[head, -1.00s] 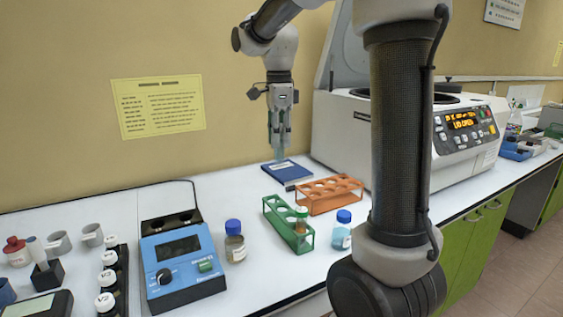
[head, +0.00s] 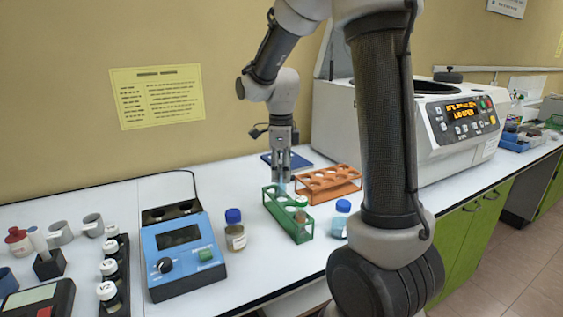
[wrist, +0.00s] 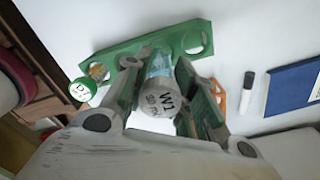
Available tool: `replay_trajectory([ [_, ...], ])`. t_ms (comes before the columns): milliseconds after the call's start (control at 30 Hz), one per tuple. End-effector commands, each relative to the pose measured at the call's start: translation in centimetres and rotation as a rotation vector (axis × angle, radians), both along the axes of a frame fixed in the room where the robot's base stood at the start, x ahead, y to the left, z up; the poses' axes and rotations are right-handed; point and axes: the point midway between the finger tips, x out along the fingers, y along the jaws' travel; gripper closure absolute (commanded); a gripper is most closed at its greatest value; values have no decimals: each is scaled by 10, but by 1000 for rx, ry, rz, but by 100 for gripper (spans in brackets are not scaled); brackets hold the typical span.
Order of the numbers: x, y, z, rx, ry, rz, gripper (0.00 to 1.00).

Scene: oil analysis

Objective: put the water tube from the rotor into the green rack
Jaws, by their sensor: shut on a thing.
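The water tube shows in the wrist view (wrist: 164,98) with a grey cap marked W1 and a pale blue body. My gripper (head: 281,178) is shut on it, with the fingers on both sides of the tube. The green rack (head: 291,222) stands on the bench just below my gripper; it also shows in the wrist view (wrist: 118,56). The tube's lower end overlaps the rack's holes in the wrist view; I cannot tell whether it is inside one. Another tube with a green cap (wrist: 83,89) sits near one rack end.
An orange rack (head: 340,190) stands right behind the green one, and a blue book (head: 291,158) lies behind. A blue-capped bottle (head: 235,235) is on the left, another (head: 340,222) on the right. The centrifuge (head: 430,125) stands at right with its lid raised.

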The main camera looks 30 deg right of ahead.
Motion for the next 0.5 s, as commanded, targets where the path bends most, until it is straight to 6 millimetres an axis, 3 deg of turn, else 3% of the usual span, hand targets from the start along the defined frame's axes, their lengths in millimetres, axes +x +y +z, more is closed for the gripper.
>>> replay_trajectory([
  [300, -1, 0, -34, -1, 3, 0, 96],
  [500, 0, 0, -47, 0, 1, 0, 96],
])
